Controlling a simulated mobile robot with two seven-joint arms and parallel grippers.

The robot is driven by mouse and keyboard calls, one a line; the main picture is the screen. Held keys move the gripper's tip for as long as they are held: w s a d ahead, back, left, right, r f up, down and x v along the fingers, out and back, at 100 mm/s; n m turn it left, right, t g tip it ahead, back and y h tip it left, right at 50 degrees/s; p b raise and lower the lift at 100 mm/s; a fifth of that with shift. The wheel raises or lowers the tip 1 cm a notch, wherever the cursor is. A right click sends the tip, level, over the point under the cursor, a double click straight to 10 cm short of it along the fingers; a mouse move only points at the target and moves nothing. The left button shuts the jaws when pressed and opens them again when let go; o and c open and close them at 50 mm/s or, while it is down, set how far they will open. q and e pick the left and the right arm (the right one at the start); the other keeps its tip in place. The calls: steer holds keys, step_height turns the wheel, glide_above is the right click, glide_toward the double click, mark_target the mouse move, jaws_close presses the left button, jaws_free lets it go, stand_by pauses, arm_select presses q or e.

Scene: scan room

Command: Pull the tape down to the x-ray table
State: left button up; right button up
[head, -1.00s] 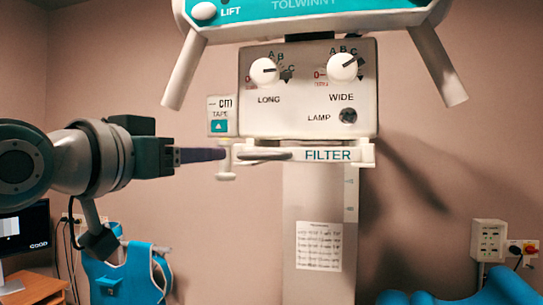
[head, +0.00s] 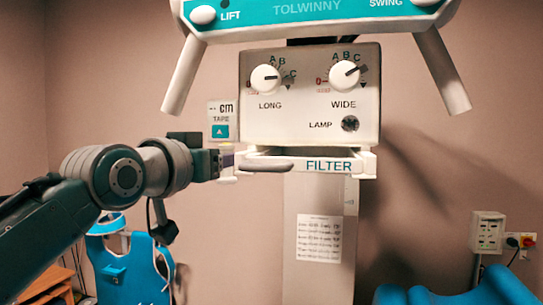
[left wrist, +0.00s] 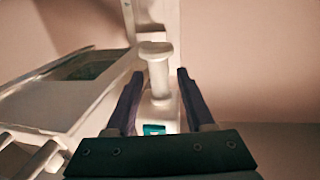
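The tape unit (head: 221,120), a small white box marked "cm TAPE", is at the left side of the collimator box (head: 310,95). Its white pull handle (left wrist: 157,75), with a round cap, shows in the left wrist view. My left gripper (left wrist: 160,74) is open, with one dark finger on each side of the handle and a gap to both. In the head view my left gripper (head: 228,162) is just below the tape unit, its fingers partly hidden. My right gripper is not in view. I cannot make out the x-ray table for certain.
The white filter holder (head: 330,166) is right beside my left gripper. The grey column (head: 318,275) stands behind it. Grey bars (head: 185,75) hang at both sides.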

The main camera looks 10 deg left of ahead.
arm_select(q)
jaws_close()
stand_by(1.2)
